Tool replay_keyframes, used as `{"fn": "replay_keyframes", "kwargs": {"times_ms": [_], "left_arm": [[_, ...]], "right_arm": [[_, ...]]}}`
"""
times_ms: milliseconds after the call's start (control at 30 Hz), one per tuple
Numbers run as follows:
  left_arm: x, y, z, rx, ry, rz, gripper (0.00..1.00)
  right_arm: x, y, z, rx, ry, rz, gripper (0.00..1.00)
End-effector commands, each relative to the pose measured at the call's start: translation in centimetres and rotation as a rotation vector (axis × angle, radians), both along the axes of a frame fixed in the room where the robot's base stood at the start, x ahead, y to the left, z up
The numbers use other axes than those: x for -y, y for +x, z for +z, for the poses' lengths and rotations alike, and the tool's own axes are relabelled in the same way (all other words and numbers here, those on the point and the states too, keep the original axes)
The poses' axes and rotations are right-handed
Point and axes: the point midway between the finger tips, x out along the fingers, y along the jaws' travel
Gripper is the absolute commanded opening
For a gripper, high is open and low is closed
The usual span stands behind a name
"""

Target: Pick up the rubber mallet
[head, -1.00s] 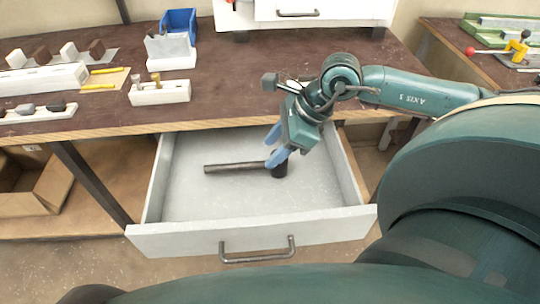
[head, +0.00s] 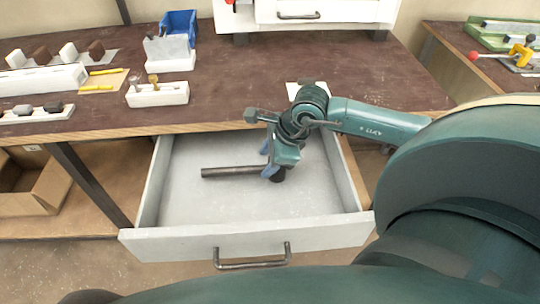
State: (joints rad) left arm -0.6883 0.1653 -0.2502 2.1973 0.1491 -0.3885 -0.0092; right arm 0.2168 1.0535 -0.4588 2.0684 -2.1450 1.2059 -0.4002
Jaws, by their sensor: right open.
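The rubber mallet lies in the open drawer (head: 200,205), with its dark handle (head: 230,171) pointing left. Its black head (head: 279,176) is at the right end and is mostly hidden behind my right gripper. My right gripper (head: 268,162) is over the head end of the mallet, pointing down into the drawer. Its blue fingers are open, at the handle close to the head. I cannot tell whether they touch the mallet. My left gripper is not in view.
The drawer walls and the front with its handle (head: 252,262) surround the mallet. The brown bench top (head: 230,95) overhangs the drawer's back. White blocks and a blue bin (head: 180,24) stand on the bench at left. The drawer's left part is clear.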

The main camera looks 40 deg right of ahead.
Motion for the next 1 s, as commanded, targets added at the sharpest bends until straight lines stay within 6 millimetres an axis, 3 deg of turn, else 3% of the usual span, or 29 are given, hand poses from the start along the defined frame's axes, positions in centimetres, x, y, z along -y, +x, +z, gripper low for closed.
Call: {"fn": "replay_keyframes", "kwargs": {"times_ms": [200,500,1000], "left_arm": [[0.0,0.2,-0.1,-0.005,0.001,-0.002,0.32],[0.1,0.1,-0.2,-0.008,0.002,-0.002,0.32],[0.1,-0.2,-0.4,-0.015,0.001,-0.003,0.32]], "right_arm": [[-0.8,0.9,-2.9,-0.002,0.004,0.000,0.46],[-0.9,1.1,-3.3,0.000,0.001,0.001,0.46],[-0.9,1.0,-3.4,-0.002,0.001,0.001,0.06]]}}
